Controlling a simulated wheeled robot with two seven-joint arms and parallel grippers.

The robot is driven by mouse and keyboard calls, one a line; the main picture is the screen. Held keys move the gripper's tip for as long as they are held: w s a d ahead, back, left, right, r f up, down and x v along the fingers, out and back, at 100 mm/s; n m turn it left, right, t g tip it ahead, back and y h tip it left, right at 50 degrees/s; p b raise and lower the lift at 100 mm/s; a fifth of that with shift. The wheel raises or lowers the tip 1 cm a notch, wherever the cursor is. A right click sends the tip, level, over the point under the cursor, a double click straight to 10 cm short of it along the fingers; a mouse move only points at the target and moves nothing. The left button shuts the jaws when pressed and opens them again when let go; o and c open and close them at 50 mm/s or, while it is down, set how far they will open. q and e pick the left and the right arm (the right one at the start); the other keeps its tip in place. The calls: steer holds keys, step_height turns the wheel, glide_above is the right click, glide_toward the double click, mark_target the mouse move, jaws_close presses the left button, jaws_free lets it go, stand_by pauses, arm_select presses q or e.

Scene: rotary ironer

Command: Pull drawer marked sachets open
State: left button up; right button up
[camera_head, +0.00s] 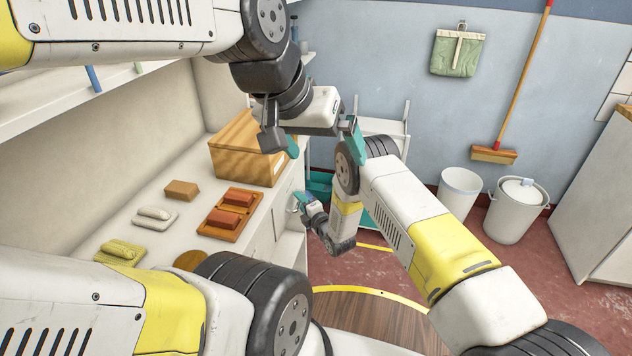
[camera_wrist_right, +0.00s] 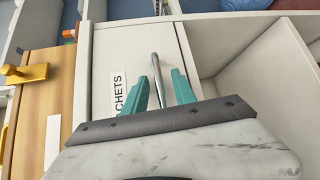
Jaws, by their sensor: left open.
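The drawer marked sachets (camera_wrist_right: 118,55) has a pale front with a black-lettered label (camera_wrist_right: 118,92), partly hidden by my right gripper in the wrist view. Its upright metal bar handle (camera_wrist_right: 155,66) stands between the two teal fingers of my right gripper (camera_wrist_right: 160,88). The fingers are apart, with a gap on each side of the bar. The drawer looks shut. In the head view my right gripper (camera_head: 299,203) is at the counter's front, below the wooden box. My left gripper (camera_head: 321,140) is open and empty, high beside that box.
The counter holds a wooden box (camera_head: 238,160), a tray of red-brown blocks (camera_head: 216,228) and folded cloths (camera_head: 155,217). In the wrist view an open shelf space (camera_wrist_right: 255,65) lies right of the drawer, and a wood front with a yellow handle (camera_wrist_right: 25,73) lies left.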

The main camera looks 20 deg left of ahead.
jaws_close()
stand_by(1.4)
